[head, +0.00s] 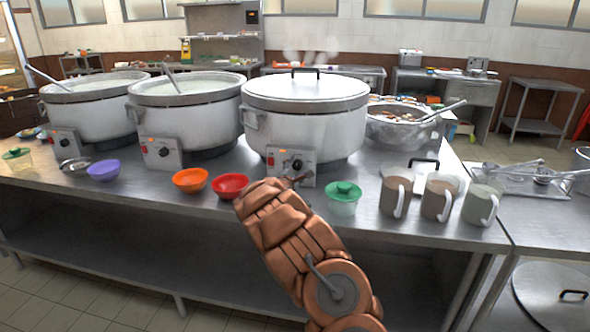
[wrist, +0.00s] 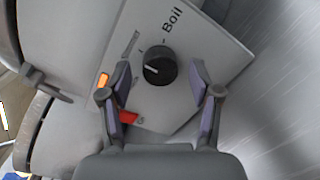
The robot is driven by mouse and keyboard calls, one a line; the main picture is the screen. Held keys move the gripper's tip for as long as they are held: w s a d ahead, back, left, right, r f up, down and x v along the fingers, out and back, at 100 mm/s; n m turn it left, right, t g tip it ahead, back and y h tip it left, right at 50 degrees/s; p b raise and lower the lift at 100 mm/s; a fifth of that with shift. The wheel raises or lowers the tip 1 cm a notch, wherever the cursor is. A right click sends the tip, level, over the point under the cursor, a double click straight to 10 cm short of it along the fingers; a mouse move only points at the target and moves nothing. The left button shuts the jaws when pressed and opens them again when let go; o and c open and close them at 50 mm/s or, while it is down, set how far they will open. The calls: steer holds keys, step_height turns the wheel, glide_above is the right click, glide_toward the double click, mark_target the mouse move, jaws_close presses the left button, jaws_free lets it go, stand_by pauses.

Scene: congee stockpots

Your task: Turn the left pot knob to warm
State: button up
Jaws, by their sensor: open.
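The left pot (head: 95,112) is open with a ladle in it, and its control box (head: 64,143) with a dark knob stands at its front left. My gripper (head: 293,168) is far to the right of it, at the control box (head: 304,158) of the lidded right pot (head: 305,120). In the wrist view my gripper (wrist: 160,76) is open, with a finger on either side of a black knob (wrist: 160,66). The knob's white mark points left. "Boil" is printed to its upper right; other labels are hidden or unreadable. Contact with the knob cannot be told.
The middle pot (head: 187,112) has its own control box (head: 161,153). Orange (head: 190,180) and red (head: 230,186) bowls, a green-lidded container (head: 343,198) and several mugs (head: 396,197) stand near the table's front edge. Steam rises above the right pot.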

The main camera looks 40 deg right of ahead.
steer(key=c, duration=1.1)
steer(key=shift+c, duration=0.2)
steer(key=shift+f+b, duration=0.1)
steer(key=shift+b, duration=0.2)
steer(key=n+b, duration=0.2)
steer(key=n, duration=0.1)
steer(key=shift+s+f, duration=0.1)
steer(key=shift+f, duration=0.05)
steer(key=n+b, duration=0.2)
steer(key=n, duration=0.1)
steer(key=shift+n+t, duration=0.3)
steer(key=shift+n, duration=0.1)
steer(key=n+b, duration=0.1)
steer(key=n, duration=0.2)
steer(key=shift+n, duration=0.4)
steer(key=shift+n+t, duration=0.3)
steer(key=shift+n, duration=1.6)
